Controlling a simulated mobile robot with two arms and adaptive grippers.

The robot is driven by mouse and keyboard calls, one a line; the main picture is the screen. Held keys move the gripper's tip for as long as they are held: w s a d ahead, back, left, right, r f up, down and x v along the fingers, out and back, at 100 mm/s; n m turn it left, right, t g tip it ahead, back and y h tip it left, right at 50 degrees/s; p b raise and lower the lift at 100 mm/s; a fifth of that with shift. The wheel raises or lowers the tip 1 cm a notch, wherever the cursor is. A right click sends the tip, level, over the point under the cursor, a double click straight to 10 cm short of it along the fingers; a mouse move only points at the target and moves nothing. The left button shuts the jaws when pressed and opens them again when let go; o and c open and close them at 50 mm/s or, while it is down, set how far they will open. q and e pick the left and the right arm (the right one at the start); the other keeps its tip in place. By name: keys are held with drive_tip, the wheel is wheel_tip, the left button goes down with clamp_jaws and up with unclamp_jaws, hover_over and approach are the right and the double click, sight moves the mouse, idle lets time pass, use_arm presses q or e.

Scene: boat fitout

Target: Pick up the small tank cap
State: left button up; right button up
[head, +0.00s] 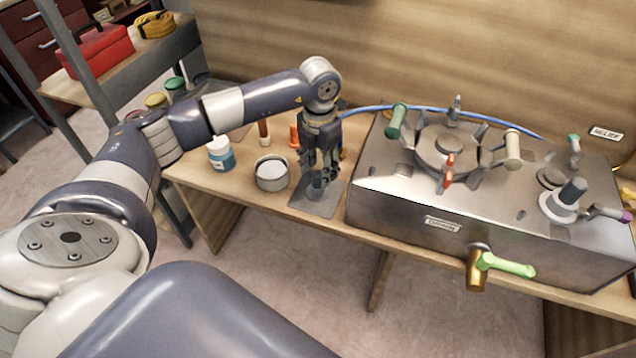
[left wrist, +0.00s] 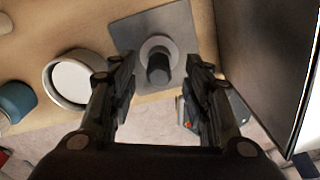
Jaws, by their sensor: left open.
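The small tank cap (head: 317,186) sits on a flat grey plate (head: 325,207) on the wooden bench, left of the metal tank (head: 400,195). In the left wrist view the cap shows as a grey disc with a dark upright knob (left wrist: 158,70). My left gripper (head: 318,172) points down right above the cap. In the left wrist view its open fingers (left wrist: 162,75) stand on either side of the knob, with gaps between. The fingers hide part of the cap in the head view. My right gripper is not in view.
A round metal tin (head: 272,174) and a blue-and-white jar (head: 221,154) stand left of the plate. An orange bottle (head: 295,137) is behind. The tank carries valves with coloured handles and a larger lid (head: 446,147). A blue hose (head: 440,112) runs behind it.

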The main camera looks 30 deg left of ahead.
sight(318, 173)
use_arm(q)
drive_tip(key=shift+s+a+f, duration=0.1)
drive_tip(key=shift+s+f, duration=0.05)
drive_tip(key=shift+f, duration=0.45)
drive_tip(key=shift+s+f, duration=0.15)
drive_tip(key=shift+f, duration=0.45)
drive_tip(key=shift+w+f, duration=0.1)
drive_tip(key=shift+f, duration=0.35)
drive_tip(key=c, duration=1)
clamp_jaws()
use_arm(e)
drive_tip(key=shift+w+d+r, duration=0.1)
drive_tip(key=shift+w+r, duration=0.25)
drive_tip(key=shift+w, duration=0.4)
use_arm(q)
drive_tip(key=shift+r, duration=0.15)
drive_tip(key=shift+r, duration=0.3)
wheel_tip(318, 173, up, 8)
drive_tip(key=shift+r+b, duration=0.25)
drive_tip(key=shift+b, duration=0.1)
drive_tip(key=shift+r, duration=0.4)
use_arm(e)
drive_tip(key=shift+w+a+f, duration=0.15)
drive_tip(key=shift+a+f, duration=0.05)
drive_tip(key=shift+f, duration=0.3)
